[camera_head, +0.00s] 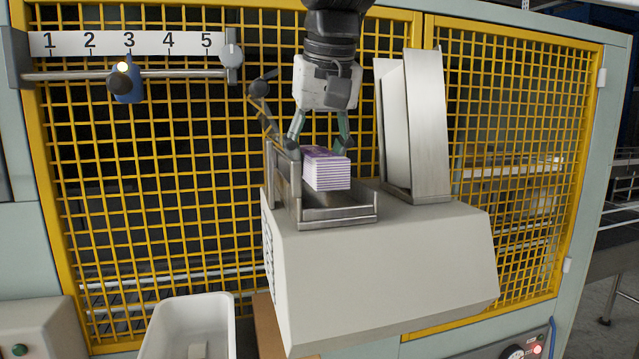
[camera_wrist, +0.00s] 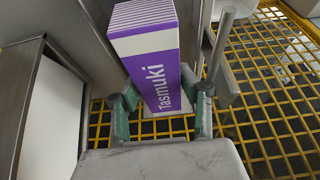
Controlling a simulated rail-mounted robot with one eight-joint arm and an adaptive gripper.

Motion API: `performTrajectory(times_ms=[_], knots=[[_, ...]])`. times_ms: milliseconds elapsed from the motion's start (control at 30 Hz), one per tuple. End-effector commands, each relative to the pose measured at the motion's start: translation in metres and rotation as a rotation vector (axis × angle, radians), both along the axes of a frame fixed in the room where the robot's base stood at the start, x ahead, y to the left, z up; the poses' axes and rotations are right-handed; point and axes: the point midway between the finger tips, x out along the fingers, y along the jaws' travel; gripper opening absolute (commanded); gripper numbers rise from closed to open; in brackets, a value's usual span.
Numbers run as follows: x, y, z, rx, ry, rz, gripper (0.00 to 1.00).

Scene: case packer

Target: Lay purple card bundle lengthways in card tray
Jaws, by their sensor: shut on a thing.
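The purple card bundle (camera_head: 327,170) has white stripes along its end, and its purple face with the word "Tasmuki" shows in the wrist view (camera_wrist: 162,80). My gripper (camera_head: 322,148) is shut on the bundle, with a green-padded finger on each side of it. The bundle is at the metal card tray (camera_head: 337,216), between its side walls, with its striped end facing the head camera. The bundle's underside looks above the tray's front lip. I cannot tell whether it touches the tray floor.
The tray sits on a beige housing (camera_head: 390,265). A tall metal chute (camera_head: 428,125) stands right of my gripper. A lever with a dark knob (camera_head: 259,88) rises left of the tray. A white bin (camera_head: 190,325) is below left. A yellow mesh guard (camera_head: 190,200) is behind.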

Motion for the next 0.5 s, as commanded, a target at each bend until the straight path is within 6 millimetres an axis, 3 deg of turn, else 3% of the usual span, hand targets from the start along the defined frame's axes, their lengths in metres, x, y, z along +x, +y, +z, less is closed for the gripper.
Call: performTrajectory(times_ms=[233,500], knots=[[0.000,0.000,-0.025,0.000,0.000,0.000,0.05],[0.000,0.000,-0.025,0.000,0.000,0.000,0.05]])
